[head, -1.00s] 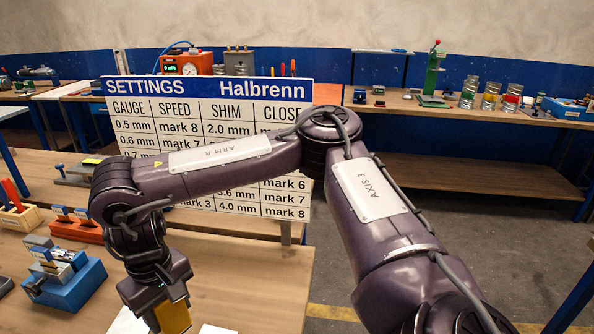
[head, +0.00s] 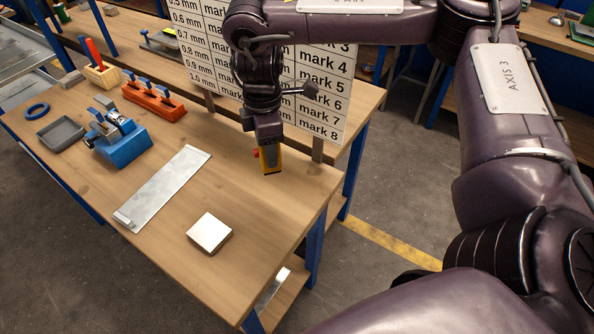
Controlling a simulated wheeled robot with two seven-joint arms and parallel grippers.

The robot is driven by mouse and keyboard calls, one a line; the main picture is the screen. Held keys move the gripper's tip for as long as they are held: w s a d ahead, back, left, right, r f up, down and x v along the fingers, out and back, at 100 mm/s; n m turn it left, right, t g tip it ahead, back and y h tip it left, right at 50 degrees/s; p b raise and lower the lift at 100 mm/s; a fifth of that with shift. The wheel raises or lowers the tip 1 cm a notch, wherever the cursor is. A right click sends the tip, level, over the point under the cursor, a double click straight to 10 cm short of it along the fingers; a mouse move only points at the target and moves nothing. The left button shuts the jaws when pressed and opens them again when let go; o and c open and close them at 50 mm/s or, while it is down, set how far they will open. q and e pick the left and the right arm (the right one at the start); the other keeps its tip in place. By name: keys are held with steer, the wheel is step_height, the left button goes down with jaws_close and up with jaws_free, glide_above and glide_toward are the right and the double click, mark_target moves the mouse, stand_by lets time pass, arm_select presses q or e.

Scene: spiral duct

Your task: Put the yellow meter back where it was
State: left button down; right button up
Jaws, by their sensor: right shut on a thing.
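The yellow meter (head: 270,160) is a small yellow block with a dark face and a red spot on its left side. My right gripper (head: 268,143) points down and is shut on the yellow meter. It holds the meter over the right back part of the wooden bench (head: 250,215), in front of the settings board. I cannot tell how far the meter is above the bench top. My left gripper is not in view.
A settings board (head: 315,95) stands behind my right gripper. A metal block (head: 209,232) and a long metal plate (head: 163,188) lie on the bench. A blue fixture (head: 122,148), grey tray (head: 61,134), blue ring (head: 37,110) and orange rack (head: 153,101) stand further left.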

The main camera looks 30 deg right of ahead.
steer(key=d+r+n, duration=0.1)
steer(key=n, duration=0.2)
steer(key=w+d+r+n+p, duration=0.1)
steer(key=n, duration=0.2)
steer(key=d+n, duration=0.1)
steer(key=n, duration=0.2)
steer(key=shift+w+r+n+p, duration=0.3)
steer(key=shift+w+r+p, duration=0.05)
steer(key=shift+r, duration=0.05)
steer(key=w+d+r+n+p, duration=0.25)
steer(key=d+n, duration=0.35)
steer(key=n, duration=1.1)
steer(key=f, duration=0.6)
steer(key=f+b, duration=0.1)
steer(key=f, duration=0.5)
steer(key=f+b, duration=0.1)
steer(key=f, duration=0.5)
steer(key=shift+s+f, duration=0.2)
steer(key=shift+s, duration=0.1)
steer(key=shift+f, duration=0.25)
steer(key=shift+f+b, duration=0.1)
steer(key=shift+b, duration=0.25)
steer(key=o, duration=1.2)
